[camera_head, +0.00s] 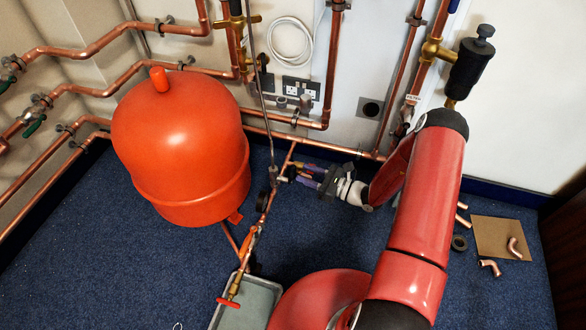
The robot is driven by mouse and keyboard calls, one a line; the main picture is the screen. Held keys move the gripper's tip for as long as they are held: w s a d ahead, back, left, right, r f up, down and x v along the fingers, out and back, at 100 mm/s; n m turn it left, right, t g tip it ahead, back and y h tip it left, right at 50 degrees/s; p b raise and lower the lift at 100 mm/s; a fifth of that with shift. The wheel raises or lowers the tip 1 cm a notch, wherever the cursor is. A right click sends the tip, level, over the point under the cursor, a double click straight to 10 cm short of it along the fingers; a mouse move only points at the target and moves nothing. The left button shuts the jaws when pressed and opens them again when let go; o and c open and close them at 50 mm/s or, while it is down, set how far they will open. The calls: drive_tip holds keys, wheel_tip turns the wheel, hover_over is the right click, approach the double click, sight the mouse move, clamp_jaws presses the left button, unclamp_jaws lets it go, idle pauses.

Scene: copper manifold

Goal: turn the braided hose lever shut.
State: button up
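A thin grey braided hose (262,110) runs down the wall to a small fitting (273,172) on the copper pipe right of the orange tank. A small dark part, possibly the lever, sits just right of this fitting; its angle is too small to make out. My gripper (297,174) reaches in from the right, with its fingertips close to that part. I cannot tell whether they touch it, or how far apart the fingers are. Lower on the pipe are an orange-red lever (249,241) and a red handle (229,302).
The large orange tank (180,145) stands close on the left. Copper pipes (285,136) run along the wall behind my gripper. A grey tray (262,300) lies on the blue carpet below. Loose copper elbows (490,267) and a brown board (500,237) lie at right.

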sight(293, 169)
drive_tip(key=shift+x, duration=2.7)
clamp_jaws()
